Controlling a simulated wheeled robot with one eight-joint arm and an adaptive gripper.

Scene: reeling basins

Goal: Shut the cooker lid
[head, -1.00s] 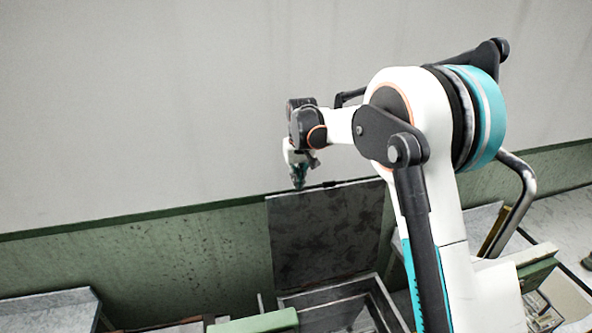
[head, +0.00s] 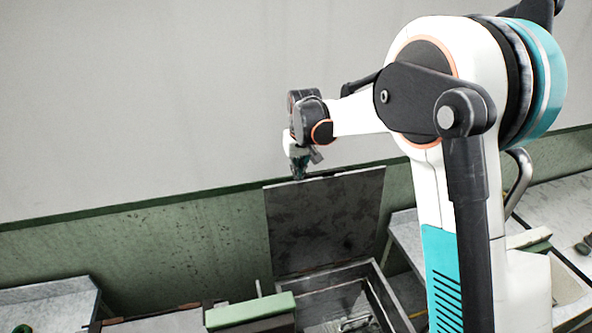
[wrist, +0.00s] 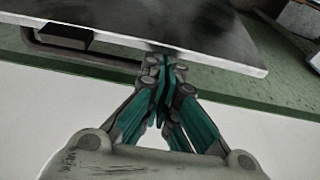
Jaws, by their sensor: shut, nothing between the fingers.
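The cooker lid (head: 325,222) is a dark, stained metal panel standing raised, nearly upright, at the back of the open metal cooker (head: 386,300). In the wrist view the lid (wrist: 190,25) spans the top with its pale edge towards me. My gripper (head: 300,177) is at the lid's top edge, left of its middle. In the wrist view my gripper (wrist: 163,62) is shut and empty, its teal fingers together with the tips at the lid's edge. I cannot tell whether they touch it.
A green block (head: 250,310) lies at the cooker's front left. Grey counters stand at the left (head: 45,305) and right (head: 408,235). A green-trimmed wall runs behind the lid. A curved metal pipe (head: 518,180) rises behind my arm.

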